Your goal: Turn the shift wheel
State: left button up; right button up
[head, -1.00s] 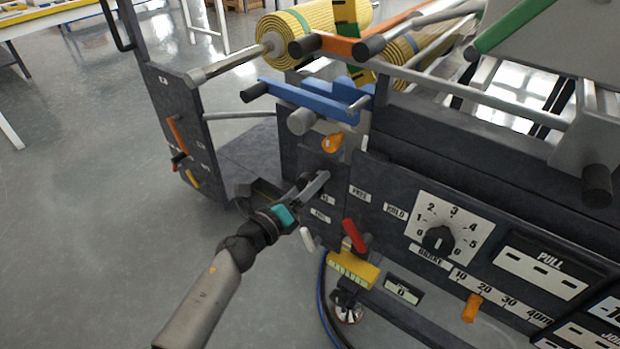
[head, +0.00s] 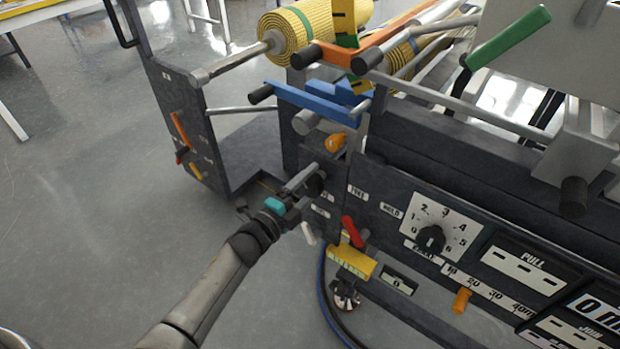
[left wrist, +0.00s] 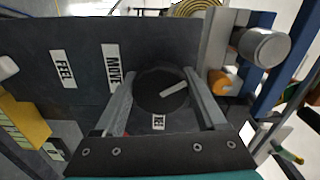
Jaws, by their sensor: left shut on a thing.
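The shift wheel appears to be the dark round knob (left wrist: 160,88) on the black side panel, with one pale pointer line across its face. In the left wrist view, my left gripper's two grey fingers (left wrist: 160,98) lie on either side of this knob and are shut on it. In the head view, my left gripper (head: 306,181) reaches in from the lower left to the panel, and the knob (head: 317,183) is partly hidden behind the fingers. My right gripper is not in view.
An orange knob (head: 336,142) is above, with blue bars (head: 315,100) higher up. A red lever (head: 352,231), white lever (head: 308,233) and yellow block (head: 351,262) are below. A numbered dial (head: 440,228) is to the right. Open floor (head: 90,230) lies left.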

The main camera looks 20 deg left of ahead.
pick_arm(q)
jog(key=shift+n+p, duration=0.35)
jog(key=shift+n, duration=0.65)
jog(key=shift+f+n, duration=0.1)
jog(key=shift+n, duration=0.4)
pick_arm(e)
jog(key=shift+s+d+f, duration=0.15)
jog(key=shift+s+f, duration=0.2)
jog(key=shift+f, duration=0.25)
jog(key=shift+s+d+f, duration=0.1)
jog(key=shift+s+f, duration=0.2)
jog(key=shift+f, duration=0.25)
pick_arm(q)
jog(key=o, duration=1.3)
jog(key=shift+s, duration=0.15)
jog(key=shift+s+a+p, duration=0.1)
jog(key=shift+s+p, duration=0.1)
jog(key=shift+p, duration=0.15)
jog(key=shift+p+v, duration=1.75)
jog(key=shift+v, duration=5.55)
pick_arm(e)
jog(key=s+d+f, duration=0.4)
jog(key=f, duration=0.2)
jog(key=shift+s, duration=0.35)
